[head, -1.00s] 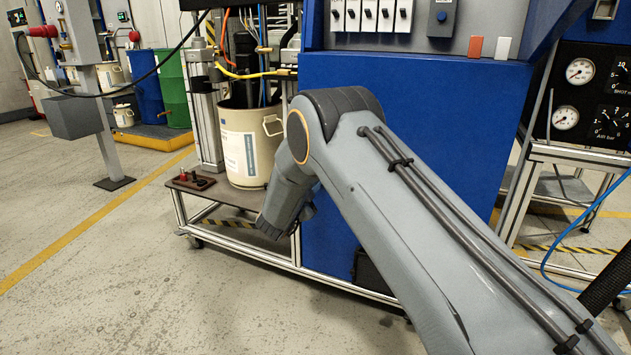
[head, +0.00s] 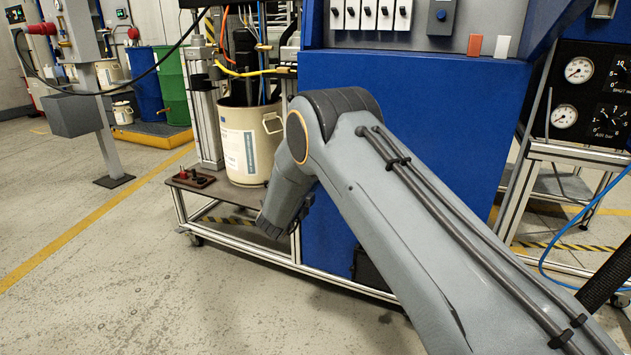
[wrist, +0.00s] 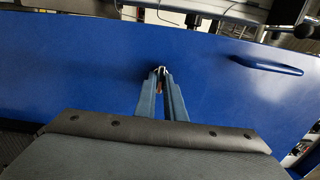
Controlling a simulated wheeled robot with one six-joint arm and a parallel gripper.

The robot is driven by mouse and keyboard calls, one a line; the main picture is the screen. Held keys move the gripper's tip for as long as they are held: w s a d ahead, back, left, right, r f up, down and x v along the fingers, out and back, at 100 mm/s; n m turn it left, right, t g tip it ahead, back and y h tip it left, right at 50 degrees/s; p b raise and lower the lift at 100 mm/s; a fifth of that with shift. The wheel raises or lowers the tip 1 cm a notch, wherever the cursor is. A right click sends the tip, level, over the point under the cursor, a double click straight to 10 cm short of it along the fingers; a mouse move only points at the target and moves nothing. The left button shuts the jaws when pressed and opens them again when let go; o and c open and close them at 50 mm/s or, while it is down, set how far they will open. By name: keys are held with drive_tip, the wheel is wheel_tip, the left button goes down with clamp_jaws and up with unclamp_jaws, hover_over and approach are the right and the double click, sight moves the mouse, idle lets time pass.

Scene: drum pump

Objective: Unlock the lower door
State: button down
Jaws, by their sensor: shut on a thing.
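The blue lower door (wrist: 80,60) fills most of the wrist view, with a blue bar handle (wrist: 267,66) at its right. My gripper (wrist: 161,72) points at the door, its fingertips close together on a small pale, metallic thing at the door face. The fingers hide most of this thing, and I cannot tell if it is a key or part of the lock. In the head view the blue cabinet (head: 410,130) stands in the middle, and my arm hides my gripper and the door's front there.
Gauges (head: 579,70) are at the right. Open floor lies at the left.

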idle(0.3)
drive_tip(key=c, duration=1.8)
unclamp_jaws()
drive_tip(key=shift+c, duration=0.2)
drive_tip(key=p+v, duration=0.2)
drive_tip(key=v, duration=0.5)
drive_tip(key=shift+s, duration=0.4)
drive_tip(key=shift+a, duration=0.1)
